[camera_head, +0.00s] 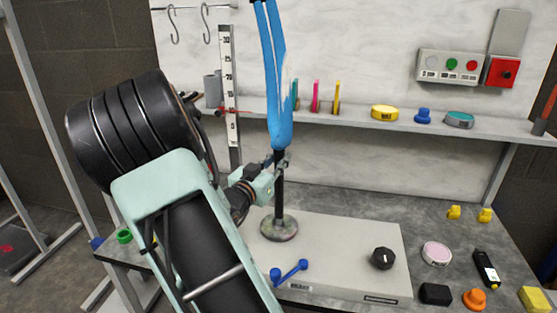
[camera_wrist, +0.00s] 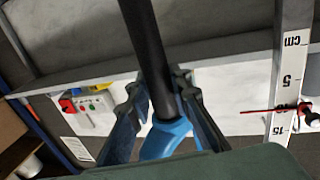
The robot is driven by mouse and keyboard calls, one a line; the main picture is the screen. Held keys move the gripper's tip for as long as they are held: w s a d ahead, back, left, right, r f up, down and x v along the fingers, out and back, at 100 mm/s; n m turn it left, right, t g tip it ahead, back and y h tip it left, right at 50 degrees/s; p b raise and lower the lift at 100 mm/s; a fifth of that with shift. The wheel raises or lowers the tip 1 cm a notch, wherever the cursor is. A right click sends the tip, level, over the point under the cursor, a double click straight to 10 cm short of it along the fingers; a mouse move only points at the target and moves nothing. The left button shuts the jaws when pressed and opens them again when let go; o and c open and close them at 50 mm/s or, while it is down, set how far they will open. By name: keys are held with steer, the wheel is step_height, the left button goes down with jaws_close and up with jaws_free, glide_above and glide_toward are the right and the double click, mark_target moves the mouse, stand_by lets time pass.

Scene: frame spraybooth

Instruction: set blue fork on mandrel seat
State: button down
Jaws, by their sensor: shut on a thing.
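The blue fork (camera_head: 279,110) stands nearly upright, legs up and cut off by the top edge of the head view. Below its crown, a black tube (camera_head: 279,195) runs down to the round mandrel seat (camera_head: 279,228) on the pale base plate. I cannot tell where the fork's tube ends, or whether it rests on the seat or around a post. My gripper (camera_head: 281,163) is shut on the tube just under the crown. In the wrist view, its fingers (camera_wrist: 163,95) flank the black tube, with the blue crown (camera_wrist: 166,138) close by.
The plate (camera_head: 345,245) bears a black knob (camera_head: 382,258) and a blue-handled lever (camera_head: 290,271). A ruler (camera_head: 229,95) stands left of the fork, and a shelf (camera_head: 345,124) with small coloured items runs behind. Several small items lie at the right of the bench.

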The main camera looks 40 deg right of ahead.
mark_target(278, 189)
steer(key=shift+f+b, duration=1.2)
steer(key=shift+f, duration=0.4)
steer(key=c, duration=1.8)
jaws_free()
steer(key=shift+o, duration=0.6)
steer(key=shift+f, duration=0.1)
steer(key=shift+a, duration=0.1)
steer(key=v, duration=1.2)
